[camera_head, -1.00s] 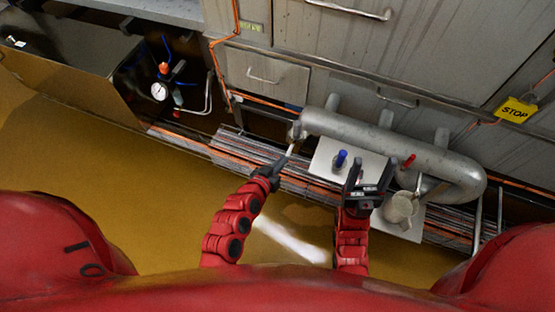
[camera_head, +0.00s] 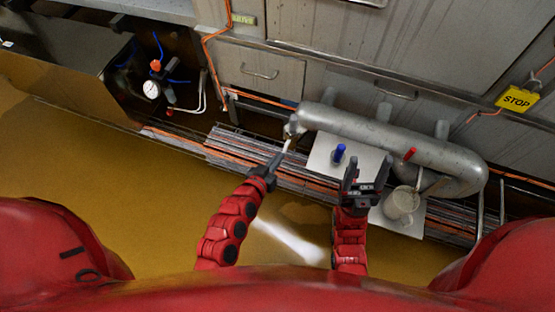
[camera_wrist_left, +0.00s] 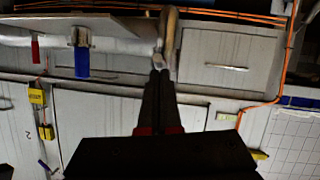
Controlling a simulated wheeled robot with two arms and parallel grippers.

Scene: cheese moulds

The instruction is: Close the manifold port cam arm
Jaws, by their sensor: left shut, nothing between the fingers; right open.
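The grey manifold pipe (camera_head: 380,135) runs along the front of the machine. Its left-end port (camera_head: 293,128) has a small pale lever, which looks like the cam arm (camera_head: 287,145), pointing down toward my left gripper. My left gripper (camera_head: 278,158) is shut and empty, its tips just below this lever. In the left wrist view the shut fingertips (camera_wrist_left: 160,76) lie close to the port's metal fitting (camera_wrist_left: 167,45); I cannot tell whether they touch. My right gripper (camera_head: 367,170) is open and empty in front of the pale plate, below the pipe.
A blue handle (camera_head: 339,153) and a red handle (camera_head: 410,154) stand near the pipe. A grey cylinder (camera_head: 401,203) is at the right. Cable trays (camera_head: 235,150) run under the machine. A pressure gauge (camera_head: 151,89) is at the left. The yellow floor (camera_head: 110,170) is clear.

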